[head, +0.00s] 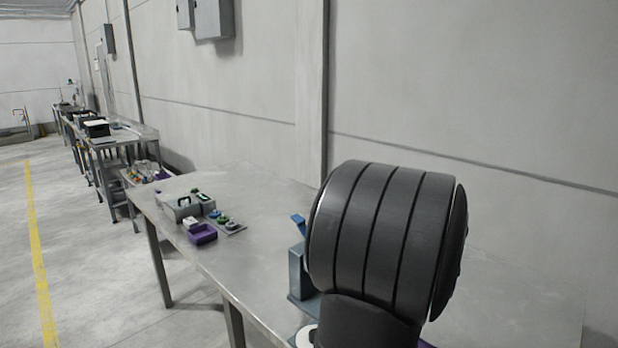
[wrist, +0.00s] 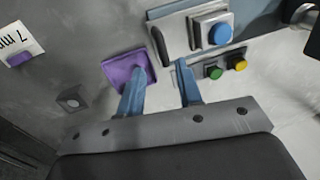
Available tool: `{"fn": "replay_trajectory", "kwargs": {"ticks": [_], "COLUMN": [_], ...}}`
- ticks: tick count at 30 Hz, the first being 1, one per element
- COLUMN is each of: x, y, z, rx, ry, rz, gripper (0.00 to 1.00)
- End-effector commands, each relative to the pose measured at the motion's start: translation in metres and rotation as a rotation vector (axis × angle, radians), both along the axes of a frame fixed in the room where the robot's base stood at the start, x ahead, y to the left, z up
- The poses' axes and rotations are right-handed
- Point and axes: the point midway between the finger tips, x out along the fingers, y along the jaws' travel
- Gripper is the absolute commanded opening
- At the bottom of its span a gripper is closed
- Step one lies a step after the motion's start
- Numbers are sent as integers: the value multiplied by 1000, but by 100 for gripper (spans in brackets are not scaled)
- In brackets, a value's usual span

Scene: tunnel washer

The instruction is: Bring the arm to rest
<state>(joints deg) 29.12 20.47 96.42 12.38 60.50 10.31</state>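My gripper (wrist: 159,68) shows in the wrist view with its two blue fingers apart. I see nothing held between them. The left finger overlaps a purple tray (wrist: 116,71), and the right finger reaches toward a grey box with a blue button (wrist: 220,33). I cannot tell whether either finger touches anything. In the head view, a large dark rounded link of my arm stands over the right part of the metal table (head: 262,262) and hides much of what is behind it.
Beyond the right finger are a green button (wrist: 215,72) and a yellow button (wrist: 238,63). A label (wrist: 18,40) lies at upper left. In the head view, a purple bin (head: 202,234) and a grey case (head: 183,206) stand on the table's far part. The table's middle is clear.

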Motion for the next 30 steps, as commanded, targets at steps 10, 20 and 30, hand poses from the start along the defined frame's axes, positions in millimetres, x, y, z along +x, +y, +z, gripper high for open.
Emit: {"fn": "replay_trajectory", "kwargs": {"ticks": [10, 20, 30], "x": [6, 6, 6], "y": [7, 7, 7], "z": [-41, -44, -44], "rx": [2, 1, 1], "ry": [1, -1, -1], "rz": [0, 0, 0], "gripper": [33, 33, 33]}}
